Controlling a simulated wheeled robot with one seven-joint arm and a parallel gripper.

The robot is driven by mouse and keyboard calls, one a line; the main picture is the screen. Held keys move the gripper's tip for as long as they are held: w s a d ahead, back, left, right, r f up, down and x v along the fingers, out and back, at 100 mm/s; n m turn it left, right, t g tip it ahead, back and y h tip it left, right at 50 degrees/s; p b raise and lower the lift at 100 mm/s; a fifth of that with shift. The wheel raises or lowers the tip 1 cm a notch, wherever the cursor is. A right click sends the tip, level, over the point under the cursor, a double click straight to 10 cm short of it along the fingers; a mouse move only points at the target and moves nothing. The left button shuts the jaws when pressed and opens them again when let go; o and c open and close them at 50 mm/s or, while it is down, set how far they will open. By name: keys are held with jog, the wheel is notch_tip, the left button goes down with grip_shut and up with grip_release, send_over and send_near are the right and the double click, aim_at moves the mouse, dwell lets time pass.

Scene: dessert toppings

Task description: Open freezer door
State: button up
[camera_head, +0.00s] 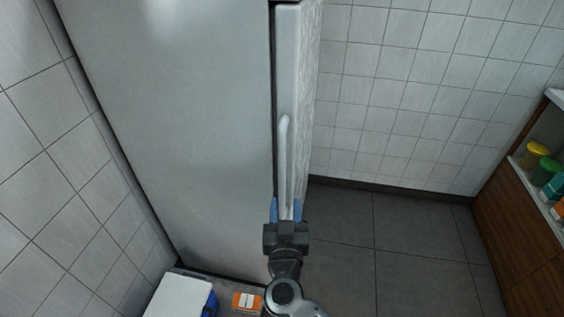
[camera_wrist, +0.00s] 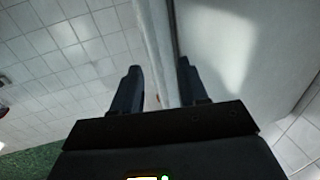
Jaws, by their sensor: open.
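The tall grey freezer (camera_head: 180,120) fills the left and middle of the head view. Its door (camera_head: 289,60) is seen nearly edge-on at the right side, lying along the body with a thin dark seam between them. A long vertical handle (camera_head: 284,150) runs down the door. My gripper (camera_head: 286,210) is open at the handle's lower part, with one blue finger on each side of it in the head view. In the wrist view my gripper (camera_wrist: 160,82) shows two dark fingers apart, with a pale vertical strip between them. Whether either finger touches the handle cannot be told.
A white-lidded blue box (camera_head: 180,297) and an orange box (camera_head: 247,301) sit low by the freezer's base. A wooden shelf unit (camera_head: 515,225) with colored containers stands at the right. The dark tiled floor (camera_head: 400,245) between is clear.

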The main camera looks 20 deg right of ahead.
aim_at(282, 184)
jog(key=x, duration=0.2)
jog(key=b+x, duration=0.1)
jog(key=x, duration=0.5)
jog(key=shift+w+a+r, duration=0.25)
jog(key=shift+w+r, duration=0.05)
jog(key=shift+w, duration=0.1)
jog(key=shift+c, duration=0.2)
grip_shut()
